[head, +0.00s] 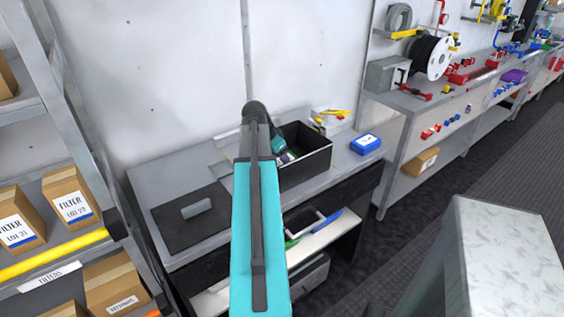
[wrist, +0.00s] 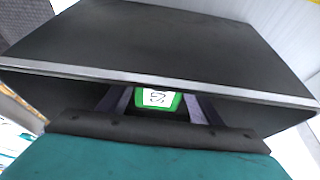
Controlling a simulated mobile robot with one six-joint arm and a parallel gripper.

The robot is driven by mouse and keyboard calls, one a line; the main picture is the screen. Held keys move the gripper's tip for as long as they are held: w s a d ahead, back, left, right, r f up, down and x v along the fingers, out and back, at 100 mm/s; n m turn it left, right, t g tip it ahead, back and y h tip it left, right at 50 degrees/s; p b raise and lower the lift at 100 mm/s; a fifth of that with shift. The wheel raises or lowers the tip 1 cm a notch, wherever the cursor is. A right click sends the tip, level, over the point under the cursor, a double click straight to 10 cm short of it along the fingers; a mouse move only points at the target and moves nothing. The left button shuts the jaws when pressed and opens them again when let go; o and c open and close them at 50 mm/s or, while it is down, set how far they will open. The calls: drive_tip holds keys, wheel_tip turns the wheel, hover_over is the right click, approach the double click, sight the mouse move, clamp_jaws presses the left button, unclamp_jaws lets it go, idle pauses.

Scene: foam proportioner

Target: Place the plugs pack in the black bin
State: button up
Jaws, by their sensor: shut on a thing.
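The black bin (head: 312,168) stands on the grey bench, open at the top. My gripper (head: 286,156) is down at the bin's opening, partly hidden by my arm. In the wrist view the bin's wall (wrist: 160,38) and pale rim fill the upper part. The plugs pack (wrist: 157,99), green with a white label showing only a few letters, sits between the two fingers of my gripper (wrist: 157,108), which is shut on it. Whether the pack touches the bin floor is hidden.
A blue box (head: 366,144) lies on the bench right of the bin. A yellow-handled tool (head: 333,113) is behind the bin. A small grey block (head: 197,208) lies on a dark mat (head: 170,222) at left. Shelves with cartons stand at far left.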

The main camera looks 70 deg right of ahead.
drive_tip(key=shift+f, duration=0.1)
drive_tip(key=o, duration=1.2)
drive_tip(key=shift+c, duration=0.2)
drive_tip(key=b+v, duration=0.1)
drive_tip(key=v, duration=1.1)
